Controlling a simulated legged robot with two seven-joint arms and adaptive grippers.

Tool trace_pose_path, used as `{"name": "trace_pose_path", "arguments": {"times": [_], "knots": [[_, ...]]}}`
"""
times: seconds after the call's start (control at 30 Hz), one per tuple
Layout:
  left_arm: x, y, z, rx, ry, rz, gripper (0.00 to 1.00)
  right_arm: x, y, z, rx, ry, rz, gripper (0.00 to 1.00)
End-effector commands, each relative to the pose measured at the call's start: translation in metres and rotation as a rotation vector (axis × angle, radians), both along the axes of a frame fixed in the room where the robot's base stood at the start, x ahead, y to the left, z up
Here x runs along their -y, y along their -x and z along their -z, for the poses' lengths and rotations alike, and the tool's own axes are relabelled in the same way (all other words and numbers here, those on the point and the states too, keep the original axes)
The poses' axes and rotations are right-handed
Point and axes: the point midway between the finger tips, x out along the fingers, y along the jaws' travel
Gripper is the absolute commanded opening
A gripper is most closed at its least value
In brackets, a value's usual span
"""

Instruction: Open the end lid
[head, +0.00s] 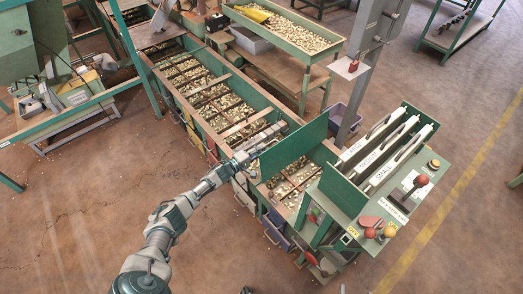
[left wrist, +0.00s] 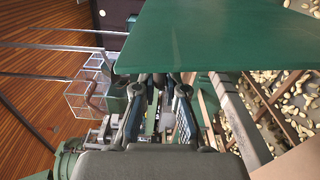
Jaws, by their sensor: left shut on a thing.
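The end lid (head: 300,147) is a flat green panel. In the head view it stands raised on edge across the hopper row, before the control box end, with nut compartments showing below it. The exact contact is partly hidden under the panel. My right gripper is not seen.
The long hopper (head: 208,92) holds nuts in several compartments. A control box (head: 345,192) with labelled white gauges and red knobs stands right of the lid. A grey post (head: 362,85) rises behind. A nut tray (head: 290,32) is at the back. The lower-left floor is clear.

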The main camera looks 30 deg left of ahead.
Motion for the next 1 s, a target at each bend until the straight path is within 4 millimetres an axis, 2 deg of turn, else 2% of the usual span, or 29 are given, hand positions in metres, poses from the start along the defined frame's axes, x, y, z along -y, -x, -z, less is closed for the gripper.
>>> {"name": "trace_pose_path", "arguments": {"times": [0.2, 0.23, 0.3, 0.67, 0.87, 1.0], "knots": [[0.003, 0.001, 0.002, -0.003, -0.008, 0.002, 0.00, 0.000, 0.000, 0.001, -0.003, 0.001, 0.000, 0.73], [0.003, 0.001, 0.002, -0.003, -0.008, 0.002, 0.17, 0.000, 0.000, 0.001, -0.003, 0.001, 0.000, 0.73], [0.003, 0.001, 0.002, -0.004, -0.007, 0.002, 0.35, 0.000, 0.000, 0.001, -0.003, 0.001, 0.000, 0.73], [-0.002, 0.005, 0.002, -0.002, -0.004, -0.001, 0.35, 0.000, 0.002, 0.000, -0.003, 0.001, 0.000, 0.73], [-0.011, 0.032, 0.003, -0.005, -0.005, 0.001, 0.35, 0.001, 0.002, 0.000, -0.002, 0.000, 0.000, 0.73], [-0.020, 0.064, 0.003, -0.007, -0.008, 0.004, 0.35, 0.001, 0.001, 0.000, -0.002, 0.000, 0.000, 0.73]]}}
